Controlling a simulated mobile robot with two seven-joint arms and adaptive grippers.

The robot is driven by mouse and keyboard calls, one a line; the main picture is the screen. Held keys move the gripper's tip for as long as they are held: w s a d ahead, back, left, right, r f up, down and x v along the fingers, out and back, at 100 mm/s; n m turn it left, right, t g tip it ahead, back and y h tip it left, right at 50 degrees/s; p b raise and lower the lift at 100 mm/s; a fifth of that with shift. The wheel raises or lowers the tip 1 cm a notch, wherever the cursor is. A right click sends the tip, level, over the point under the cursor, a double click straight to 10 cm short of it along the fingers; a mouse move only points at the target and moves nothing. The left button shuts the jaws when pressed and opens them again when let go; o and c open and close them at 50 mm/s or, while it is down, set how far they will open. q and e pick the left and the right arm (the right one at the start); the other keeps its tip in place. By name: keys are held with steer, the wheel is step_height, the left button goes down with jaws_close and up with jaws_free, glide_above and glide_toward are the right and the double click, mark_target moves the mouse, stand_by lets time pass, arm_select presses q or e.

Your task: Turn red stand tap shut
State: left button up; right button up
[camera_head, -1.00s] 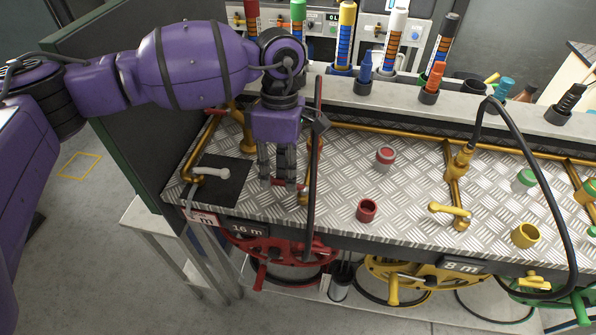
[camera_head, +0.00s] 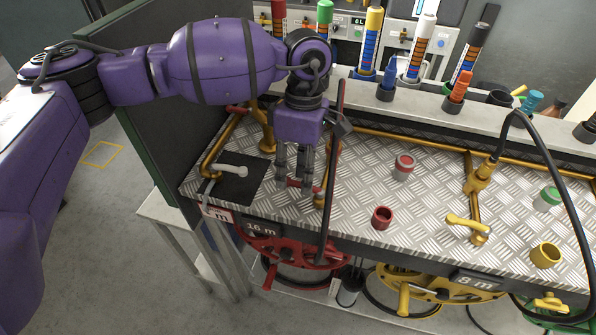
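The red stand tap's handle (camera_head: 317,190) shows as a short red bar low on a brass pipe at the left of the tread-plate bench. My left gripper (camera_head: 292,183) points down at it, with its two dark fingers apart and a narrow gap between them. Red shows between and beside the fingertips, so they are at the handle. The fingers and the black hose hide much of the tap, and I cannot tell whether they touch it. My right gripper is not in view.
A black hose (camera_head: 330,190) hangs just right of my gripper. A red cup (camera_head: 382,218), a red-topped cap (camera_head: 404,166) and a yellow-handled tap (camera_head: 467,224) stand right. A red reel (camera_head: 290,250) is below the bench edge.

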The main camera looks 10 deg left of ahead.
arm_select(q)
step_height(320, 180, up, 12)
steer(key=w, duration=0.2)
steer(key=shift+w, duration=0.2)
steer(key=shift+d+f, duration=0.1)
steer(key=shift+f, duration=0.1)
